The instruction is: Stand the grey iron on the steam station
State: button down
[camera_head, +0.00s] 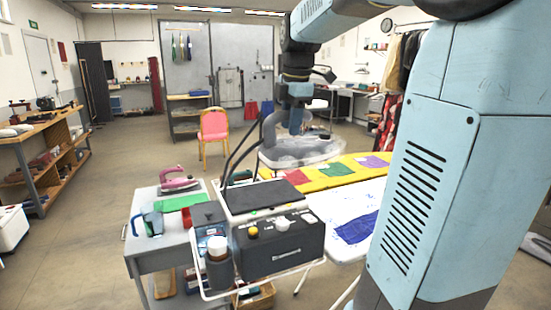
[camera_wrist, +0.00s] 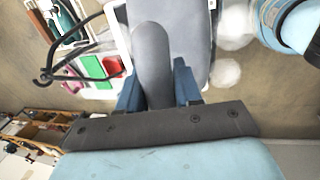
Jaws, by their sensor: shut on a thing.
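The grey iron (camera_head: 300,153) hangs in the air behind and above the steam station, its sole roughly level. My gripper (camera_head: 295,122) is shut on its handle from above; the wrist view shows blue fingers (camera_wrist: 157,82) on both sides of the grey handle (camera_wrist: 152,55). The steam station (camera_head: 284,245) is a dark box with a knob, a button and a flat dark rest (camera_head: 262,197) on top. The rest looks empty. The iron is apart from it. Pale steam-like haze partly veils the iron's lower body.
Black hoses (camera_head: 232,152) rise beside the iron. An ironing board with a yellow patchwork cloth (camera_head: 322,182) and a blue cloth (camera_head: 356,227) lies to the right.

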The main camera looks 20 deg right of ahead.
jog(key=w+a+f, duration=0.8)
jog(key=a+f, duration=0.1)
jog(key=f, duration=0.3)
jog(key=shift+w+f, duration=0.25)
jog(key=shift+w, duration=0.05)
jog(key=shift+a, duration=0.1)
jog(key=c, duration=0.8)
grip_release()
jog(key=shift+f, duration=0.1)
jog(key=shift+o, duration=0.2)
